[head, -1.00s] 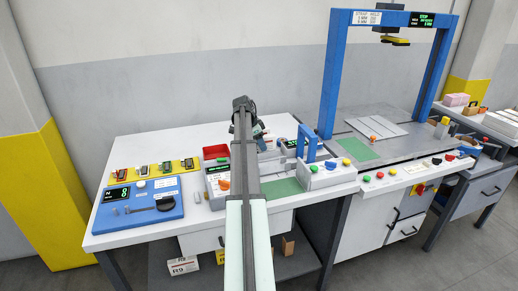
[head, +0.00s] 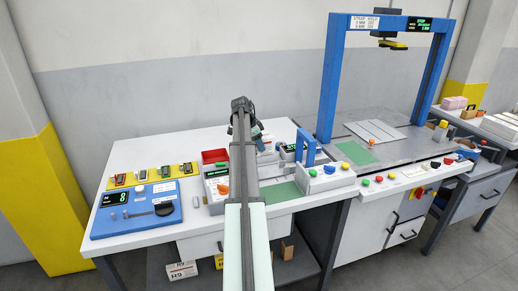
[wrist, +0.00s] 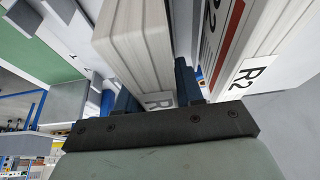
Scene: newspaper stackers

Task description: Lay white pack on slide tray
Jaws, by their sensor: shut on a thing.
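A white pack (wrist: 140,35) with pale layered edges and a partly hidden "R" label stands between the blue fingers of my gripper (wrist: 155,88) in the wrist view. The gripper is shut on it. A second pack (wrist: 245,50) with a red stripe and an "R2" label is close by on the right, outside the fingers. In the head view my own arm hides most of the gripper and the held pack. A pale grooved plate (head: 376,131) lies under the blue strapping arch; I cannot tell for sure that it is the slide tray.
A blue counter box (head: 135,208) and yellow strips (head: 153,175) sit on the left of the white bench (head: 125,150). The blue arch (head: 330,75) rises at the right.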

